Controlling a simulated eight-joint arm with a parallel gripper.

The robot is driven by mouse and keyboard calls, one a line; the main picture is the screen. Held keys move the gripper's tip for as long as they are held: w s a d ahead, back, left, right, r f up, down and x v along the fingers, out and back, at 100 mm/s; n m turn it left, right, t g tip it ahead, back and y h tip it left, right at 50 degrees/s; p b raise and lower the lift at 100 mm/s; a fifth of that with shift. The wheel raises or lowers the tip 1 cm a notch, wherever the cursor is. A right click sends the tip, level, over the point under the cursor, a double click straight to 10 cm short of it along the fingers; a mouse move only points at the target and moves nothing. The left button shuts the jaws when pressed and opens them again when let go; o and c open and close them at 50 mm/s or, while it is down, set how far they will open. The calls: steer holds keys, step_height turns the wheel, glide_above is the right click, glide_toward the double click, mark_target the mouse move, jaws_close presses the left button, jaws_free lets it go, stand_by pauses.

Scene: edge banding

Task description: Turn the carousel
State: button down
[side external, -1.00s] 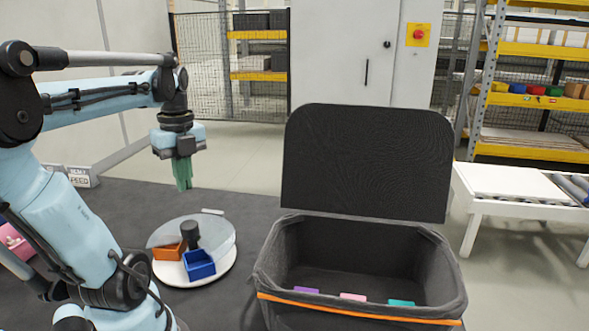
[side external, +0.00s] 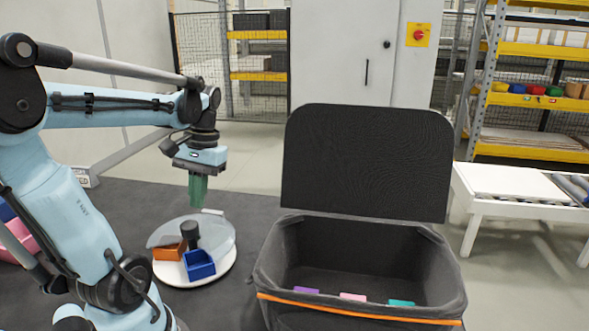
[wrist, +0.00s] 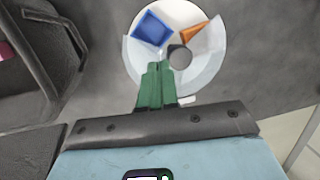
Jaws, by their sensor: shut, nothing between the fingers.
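The carousel (side external: 222,271) is a round white turntable with a dark central post (side external: 190,231) and a translucent grey cover over part of it. It stands on the dark table. A blue bin (side external: 199,265) and an orange bin (side external: 168,250) sit on it, both uncovered at least in part. A small pale handle (side external: 213,211) sticks out at its far edge. My gripper (side external: 198,202), with green fingers, is shut and empty above the far side of the carousel. In the wrist view, the fingers (wrist: 156,70) overlap the carousel (wrist: 175,8) near its rim; whether they touch it is unclear.
A large black open-topped box (side external: 360,317) with a raised lid (side external: 367,160) stands right of the carousel. Purple, pink and teal pieces (side external: 352,297) lie inside it. A pink object (side external: 22,242) is at the far left. The dark table beyond the carousel is clear.

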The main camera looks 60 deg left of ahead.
steer(key=n, duration=0.7)
steer(key=n+g, duration=0.2)
steer(key=n, duration=1.7)
glide_toward(194, 254)
steer(key=shift+y, duration=0.3)
steer(key=shift+s+d+f, duration=0.65)
steer(key=shift+d+f, duration=0.05)
steer(key=shift+f, duration=0.3)
steer(key=shift+s+d+f, duration=0.65)
steer(key=shift+f, duration=0.35)
steer(key=shift+s+d+f, duration=0.6)
steer(key=shift+d+f, duration=0.1)
steer(key=shift+f, duration=0.35)
steer(key=shift+s+m+y, duration=0.2)
steer(key=shift+m+y, duration=0.1)
steer(key=shift+m, duration=0.4)
